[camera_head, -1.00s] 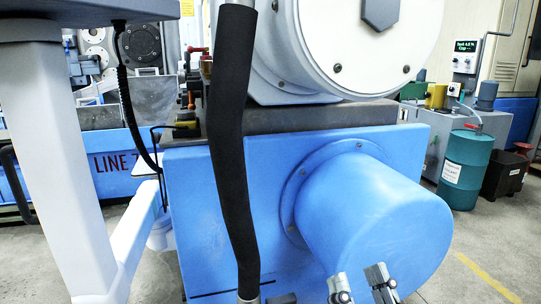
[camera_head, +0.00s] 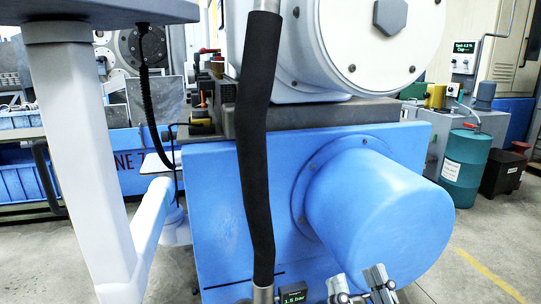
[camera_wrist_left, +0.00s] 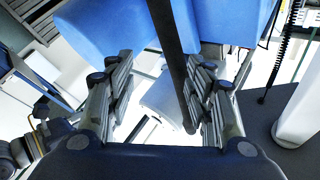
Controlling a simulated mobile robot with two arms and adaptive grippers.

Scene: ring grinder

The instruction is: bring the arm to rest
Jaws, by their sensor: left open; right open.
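My right gripper (camera_head: 360,284) shows at the bottom edge of the head view, in front of the blue cylindrical housing (camera_head: 385,212). Its two fingertips are apart, with nothing seen between them; the rest of it is cut off. My left gripper (camera_wrist_left: 160,88) shows in the left wrist view with its fingers spread wide. A dark hose-like bar (camera_wrist_left: 172,60) runs down the picture near its right finger; I cannot tell whether it lies between the fingers or beyond them.
A thick black hose (camera_head: 258,130) hangs in front of the blue machine body (camera_head: 215,225). A teal drum (camera_head: 465,167) and a dark bin (camera_head: 502,173) stand at right. Floor is free at lower right.

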